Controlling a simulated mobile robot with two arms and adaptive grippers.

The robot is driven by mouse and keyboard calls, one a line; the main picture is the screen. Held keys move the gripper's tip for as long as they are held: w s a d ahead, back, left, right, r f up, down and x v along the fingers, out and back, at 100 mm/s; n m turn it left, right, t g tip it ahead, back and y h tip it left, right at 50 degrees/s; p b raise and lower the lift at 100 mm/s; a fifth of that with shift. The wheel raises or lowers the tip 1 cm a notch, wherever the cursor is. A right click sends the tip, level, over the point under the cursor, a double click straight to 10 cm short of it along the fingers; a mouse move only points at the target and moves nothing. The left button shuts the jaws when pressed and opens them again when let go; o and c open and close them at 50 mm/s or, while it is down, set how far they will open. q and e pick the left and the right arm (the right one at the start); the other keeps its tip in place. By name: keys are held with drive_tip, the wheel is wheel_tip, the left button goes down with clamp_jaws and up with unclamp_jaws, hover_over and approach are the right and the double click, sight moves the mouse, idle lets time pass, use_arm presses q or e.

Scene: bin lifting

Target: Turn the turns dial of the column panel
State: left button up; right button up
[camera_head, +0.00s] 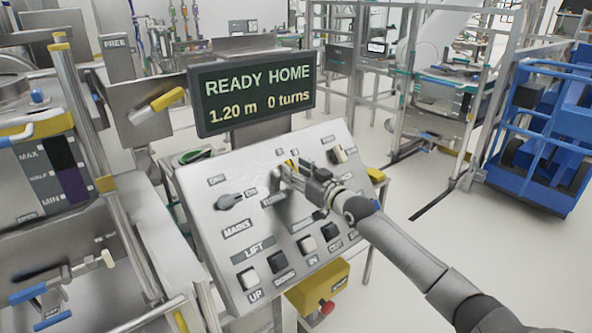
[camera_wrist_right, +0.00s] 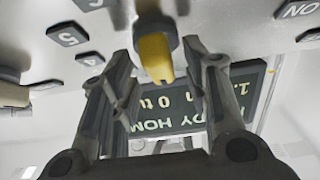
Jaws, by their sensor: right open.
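The column panel (camera_head: 205,182) is a tilted light-grey plate in the middle of the head view. The turns dial has a yellow pointer; a sliver of the dial (camera_head: 291,164) shows behind my right gripper (camera_head: 296,176), which hides the rest. In the right wrist view the dial (camera_wrist_right: 154,56) sits between the two fingers of my right gripper (camera_wrist_right: 157,62). The fingers stand open on either side of it, with gaps visible. Whether either finger touches it I cannot tell. Number labels, including 4 and 5, lie beside the dial. My left gripper is not in view.
A display (camera_head: 253,92) above the panel reads READY HOME, 1.20 m, 0 turns. A mains knob (camera_head: 229,201) and several push buttons share the panel. A yellow box with a red button (camera_head: 327,307) is below. A blue cart (camera_head: 541,125) stands right; open floor lies between.

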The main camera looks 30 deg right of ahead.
drive_tip(key=shift+w, duration=0.2)
drive_tip(key=shift+c, duration=0.3)
drive_tip(key=shift+s, duration=0.1)
drive_tip(key=c, duration=0.7)
drive_tip(key=shift+o, duration=0.2)
drive_tip(key=shift+r, duration=0.1)
drive_tip(key=shift+r+p, duration=0.15)
drive_tip(key=shift+p, duration=0.3)
drive_tip(key=m+h+p, duration=0.1)
drive_tip(key=m+p, duration=0.1)
drive_tip(key=p, duration=0.2)
drive_tip(key=m+h+p, duration=0.2)
drive_tip(key=m+p, duration=0.1)
drive_tip(key=p, duration=0.1)
drive_tip(key=m+g+h+p, duration=0.1)
drive_tip(key=m+h+p, duration=0.1)
drive_tip(key=p, duration=0.2)
drive_tip(key=shift+a+r+m, duration=0.2)
drive_tip(key=shift+r+m, duration=0.1)
drive_tip(key=shift+f+m+g+h+p, duration=0.15)
drive_tip(key=shift+m+g+h+p, duration=0.45)
drive_tip(key=shift+m+h+p, duration=0.65)
drive_tip(key=shift+d+m+y, duration=0.1)
drive_tip(key=shift+m+y, duration=0.15)
drive_tip(key=shift+m, duration=0.1)
